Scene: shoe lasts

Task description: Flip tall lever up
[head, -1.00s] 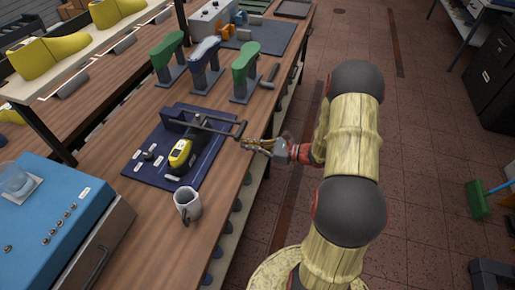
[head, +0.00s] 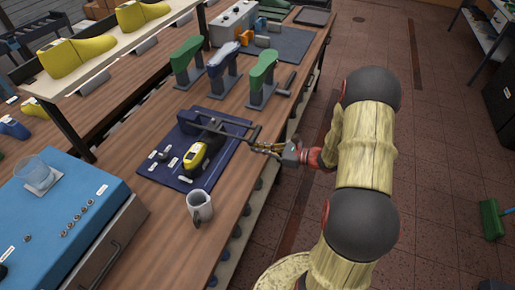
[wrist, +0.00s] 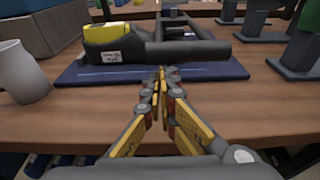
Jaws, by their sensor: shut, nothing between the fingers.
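A dark long-armed lever (head: 232,129) lies low and nearly flat over a navy mat (head: 222,160), its end crossbar toward my arm; I take it for the tall lever. In the wrist view its grey bar (wrist: 190,49) runs across, beyond my fingertips. A yellow shoe last (head: 196,156) sits in a dark holder beside it; it also shows in the wrist view (wrist: 112,29). My gripper (head: 260,147) is shut and empty at the table's edge, just in front of the lever's end. In the wrist view its fingertips (wrist: 160,72) point at the bar; contact cannot be told.
A white mug (head: 199,207) stands on the wooden table left of my gripper in the wrist view. Green and grey lasts on stands (head: 222,68) are farther back. A blue box (head: 55,215) is at the front left. Open floor lies to the right.

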